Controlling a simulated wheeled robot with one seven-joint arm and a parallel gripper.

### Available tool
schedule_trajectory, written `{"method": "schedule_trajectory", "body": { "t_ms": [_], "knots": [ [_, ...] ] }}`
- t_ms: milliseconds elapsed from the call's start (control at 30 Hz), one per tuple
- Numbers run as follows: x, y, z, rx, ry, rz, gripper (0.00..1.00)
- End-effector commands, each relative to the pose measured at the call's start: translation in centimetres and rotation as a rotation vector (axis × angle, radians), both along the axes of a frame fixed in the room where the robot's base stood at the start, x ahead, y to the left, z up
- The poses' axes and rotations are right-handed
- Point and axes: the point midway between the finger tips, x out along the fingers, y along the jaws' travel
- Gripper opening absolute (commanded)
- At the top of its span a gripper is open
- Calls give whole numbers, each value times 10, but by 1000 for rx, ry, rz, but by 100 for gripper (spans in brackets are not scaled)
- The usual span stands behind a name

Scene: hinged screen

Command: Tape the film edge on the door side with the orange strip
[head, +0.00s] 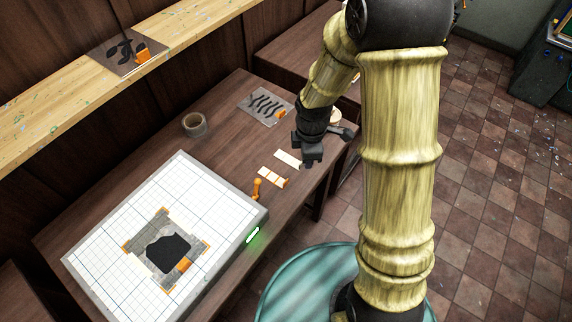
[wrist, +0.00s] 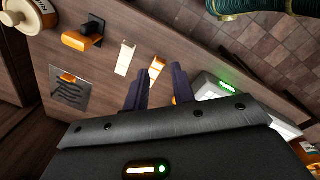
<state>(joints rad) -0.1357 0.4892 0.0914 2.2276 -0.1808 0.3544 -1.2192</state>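A grey translucent film (head: 150,228) with a dark shape lies on the white gridded panel (head: 205,190), with orange pieces along its edges. Two short strips lie on the brown table. One is plain cream (head: 288,158). The other is cream and orange (head: 272,177); it also shows in the wrist view (wrist: 157,66), seen between the fingertips. My gripper (head: 312,158) hangs over the table just right of the strips. In the wrist view its fingers (wrist: 160,85) are apart with nothing held. I cannot tell which side is the door side.
An orange peg-like piece (head: 257,187) stands by the panel's corner, near a green light (head: 252,235). A tape roll (head: 194,124) and a sheet with dark wavy marks (head: 265,105) lie further back. Another sheet (head: 125,50) lies on the wooden ledge (head: 60,85).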

Motion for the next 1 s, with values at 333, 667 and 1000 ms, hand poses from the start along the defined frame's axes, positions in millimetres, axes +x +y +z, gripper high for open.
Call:
{"method": "schedule_trajectory", "body": {
  "t_ms": [333,667,1000],
  "knots": [
    [23,54,-76,-31,72,788,25],
    [25,59,-83,-32,75,882,25],
    [25,58,-98,-32,76,878,25]
  ]
}}
